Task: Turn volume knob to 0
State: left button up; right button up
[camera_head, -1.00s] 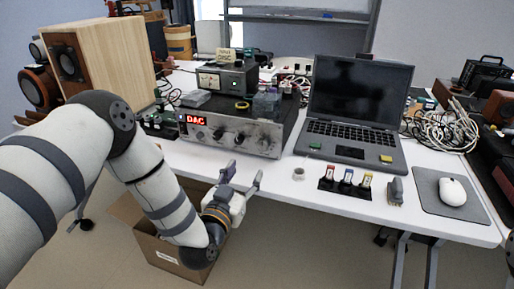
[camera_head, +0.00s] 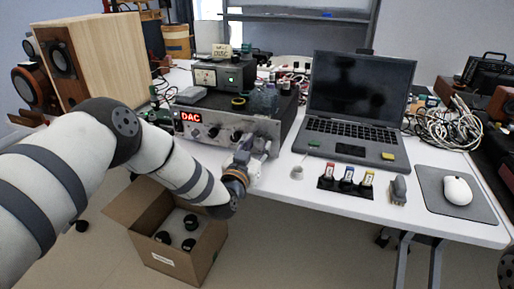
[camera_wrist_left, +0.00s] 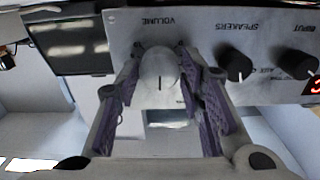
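The amplifier (camera_head: 212,127) stands on the white table with a red "DAC" display. The left wrist view shows its front panel (camera_wrist_left: 205,25) upside down, with the word VOLUME above a pale grey round knob (camera_wrist_left: 158,66). A short dark mark shows on the lower part of the knob's face. My left gripper (camera_wrist_left: 160,62) has its purple-padded fingers on either side of the volume knob, close to it; I cannot tell whether they touch. In the head view my left gripper (camera_head: 254,146) is at the panel's right end and hides the knob. My right gripper is out of view.
Two black knobs, SPEAKERS (camera_wrist_left: 236,66) and INPUT (camera_wrist_left: 296,64), sit beside the volume knob. A laptop (camera_head: 352,125), a mouse (camera_head: 457,190) and small coloured connectors (camera_head: 347,174) lie to the right. An open cardboard box (camera_head: 165,257) is on the floor below.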

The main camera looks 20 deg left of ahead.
pick_arm(q)
jog(key=c, duration=0.5)
